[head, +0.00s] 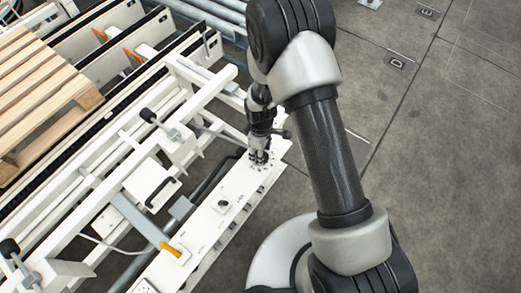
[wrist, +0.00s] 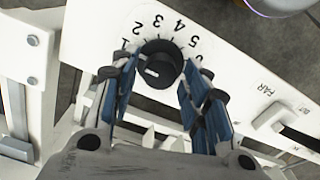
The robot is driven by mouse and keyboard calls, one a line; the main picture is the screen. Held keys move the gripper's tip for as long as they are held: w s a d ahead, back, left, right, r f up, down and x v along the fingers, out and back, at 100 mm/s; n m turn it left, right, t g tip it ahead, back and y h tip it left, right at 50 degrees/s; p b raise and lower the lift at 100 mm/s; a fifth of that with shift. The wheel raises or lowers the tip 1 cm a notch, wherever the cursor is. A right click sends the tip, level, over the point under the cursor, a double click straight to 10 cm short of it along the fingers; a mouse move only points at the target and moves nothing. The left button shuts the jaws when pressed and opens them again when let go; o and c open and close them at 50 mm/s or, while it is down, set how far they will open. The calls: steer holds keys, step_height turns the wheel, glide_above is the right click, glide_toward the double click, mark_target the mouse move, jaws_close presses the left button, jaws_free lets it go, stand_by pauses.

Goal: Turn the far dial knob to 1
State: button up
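The far dial knob (wrist: 158,65) is black and round, with a short white mark on its lower left side. The numerals 1 to 5 arc above it on the white panel (wrist: 225,22). The 1 is at upper left, partly beside my left finger, and the mark points lower than it. My gripper (wrist: 160,78) is open, with one blue-padded finger on each side of the knob. I cannot tell whether the pads touch it. In the head view my gripper (head: 260,153) points down at the far end of the white panel (head: 203,222), hiding most of the knob.
A white switch (wrist: 283,118) sits right of the knob near the label FAR. White conveyor framing (head: 120,150) and a wooden pallet (head: 35,80) lie left; grey floor (head: 450,170) is open at right.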

steer(key=shift+o, duration=0.3)
step_height(320, 180, up, 12)
stand_by(0.5)
stand_by(0.4)
steer(key=s+d+r+m+t, duration=0.1)
steer(key=s+d+r+m, duration=0.15)
steer(key=r, duration=0.45)
steer(key=s+d+r+m+t, duration=0.1)
steer(key=d+r+m, duration=0.15)
steer(key=r, duration=0.45)
steer(key=s+d+r+m, duration=0.2)
steer(key=d+r, duration=0.1)
steer(key=r, duration=0.4)
steer(key=s+d+r+m+t, duration=0.1)
steer(key=s+d+r+m, duration=0.1)
steer(key=s, duration=0.5)
steer(key=s+d+r+m+t, duration=0.1)
steer(key=s+d+r+m, duration=0.2)
steer(key=s, duration=0.4)
step_height(320, 180, up, 2)
steer(key=shift+r+m+t, duration=0.25)
steer(key=shift+m+t, duration=0.05)
steer(key=shift+m, duration=0.3)
steer(key=shift+c, duration=0.5)
